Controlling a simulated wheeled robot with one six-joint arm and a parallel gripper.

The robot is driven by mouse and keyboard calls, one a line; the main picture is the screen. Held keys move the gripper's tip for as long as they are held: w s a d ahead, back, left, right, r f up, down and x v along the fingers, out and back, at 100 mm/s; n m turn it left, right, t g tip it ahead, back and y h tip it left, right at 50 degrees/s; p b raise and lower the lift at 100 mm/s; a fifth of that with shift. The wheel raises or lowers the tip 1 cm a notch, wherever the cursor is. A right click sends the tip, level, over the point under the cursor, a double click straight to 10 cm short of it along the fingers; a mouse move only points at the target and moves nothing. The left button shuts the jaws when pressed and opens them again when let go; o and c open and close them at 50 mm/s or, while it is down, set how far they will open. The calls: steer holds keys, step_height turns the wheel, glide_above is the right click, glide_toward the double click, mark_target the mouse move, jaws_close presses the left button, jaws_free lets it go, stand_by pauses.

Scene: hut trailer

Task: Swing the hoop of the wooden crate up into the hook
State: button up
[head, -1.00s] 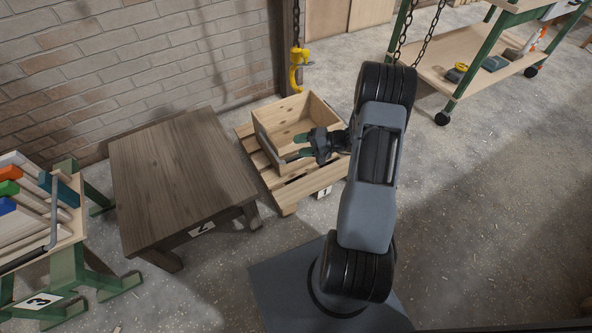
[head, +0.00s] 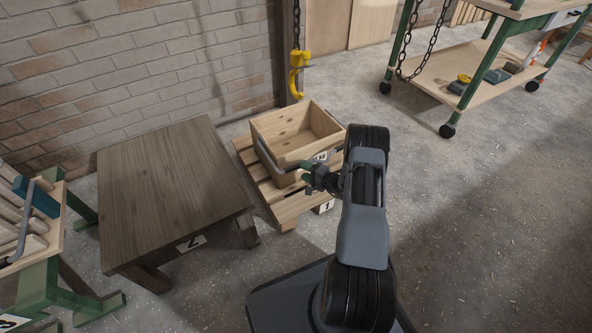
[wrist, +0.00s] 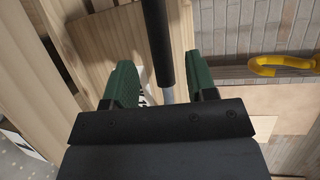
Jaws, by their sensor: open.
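The wooden crate (head: 287,133) stands upright on a pallet, and its pale planks fill the left of the wrist view (wrist: 110,35). Its grey hoop (head: 267,160) hangs low along the crate's near side. In the wrist view the hoop's dark sleeve (wrist: 157,45) and grey rod run between my two green fingers. My gripper (head: 306,178) is open at the crate's near side, its fingers (wrist: 159,75) on either side of the hoop, with gaps visible. The yellow hook (head: 297,77) hangs on a chain above and behind the crate; part of it shows in the wrist view (wrist: 280,65).
The pallet (head: 284,213) carries a label 1. A dark wooden table (head: 170,190) stands left of it, with a green-legged bench (head: 48,265) further left. A brick wall is behind. A wheeled trolley (head: 470,80) stands at the back right. The floor on the right is clear.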

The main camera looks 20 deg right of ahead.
mark_target(296, 166)
steer(key=shift+b+x, duration=0.65)
steer(key=shift+x, duration=1.95)
steer(key=shift+c, duration=0.3)
jaws_close()
